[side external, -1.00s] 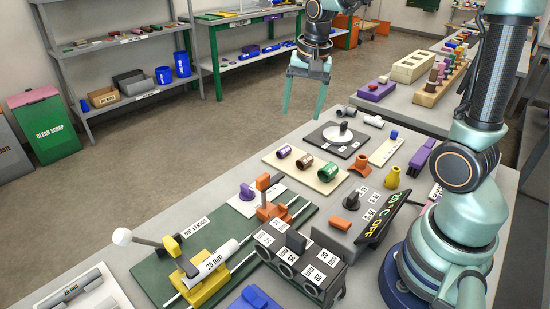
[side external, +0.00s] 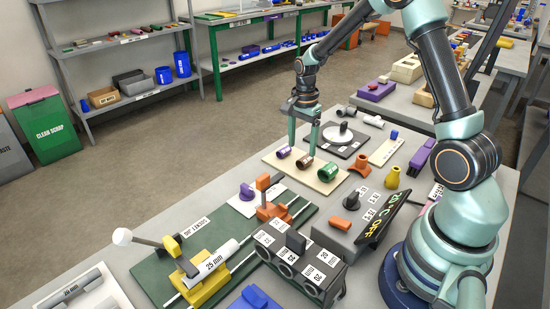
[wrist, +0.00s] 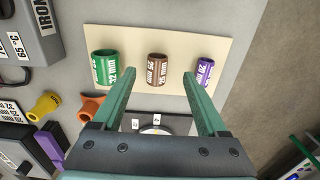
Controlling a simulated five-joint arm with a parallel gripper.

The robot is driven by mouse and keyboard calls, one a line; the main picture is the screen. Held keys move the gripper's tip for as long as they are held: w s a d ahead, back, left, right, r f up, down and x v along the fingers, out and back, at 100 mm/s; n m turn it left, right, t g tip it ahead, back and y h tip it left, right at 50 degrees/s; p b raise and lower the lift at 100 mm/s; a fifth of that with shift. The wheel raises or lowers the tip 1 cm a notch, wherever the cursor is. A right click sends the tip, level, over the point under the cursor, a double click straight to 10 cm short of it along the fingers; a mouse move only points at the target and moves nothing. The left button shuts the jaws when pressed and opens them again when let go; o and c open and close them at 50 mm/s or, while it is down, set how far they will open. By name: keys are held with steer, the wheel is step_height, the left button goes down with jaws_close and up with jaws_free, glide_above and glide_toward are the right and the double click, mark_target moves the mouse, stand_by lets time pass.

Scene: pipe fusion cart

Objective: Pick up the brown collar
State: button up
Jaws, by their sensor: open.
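The brown collar (side external: 303,162) lies on a cream board between a purple collar (side external: 283,152) and a green collar (side external: 327,172). In the wrist view the brown collar (wrist: 157,70) shows with its white 25 mm label, framed between my two fingertips. My gripper (side external: 302,151) is open and empty, pointing down over the board, with its fingertips close to the brown collar. It also shows in the wrist view (wrist: 159,74). I cannot tell whether the fingers touch the collar or how far above the board they are.
The cream board (side external: 270,158) has bare space around the collars. In the wrist view the green collar (wrist: 106,68) is left and the purple collar (wrist: 205,72) right. A dark plate with a white disc (side external: 345,135) stands behind. Orange (side external: 361,164) and yellow (side external: 392,177) fittings stand to the right.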

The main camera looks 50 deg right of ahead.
mark_target(302, 159)
steer(key=shift+s+f, duration=0.2)
steer(key=shift+f, duration=2.55)
jaws_close()
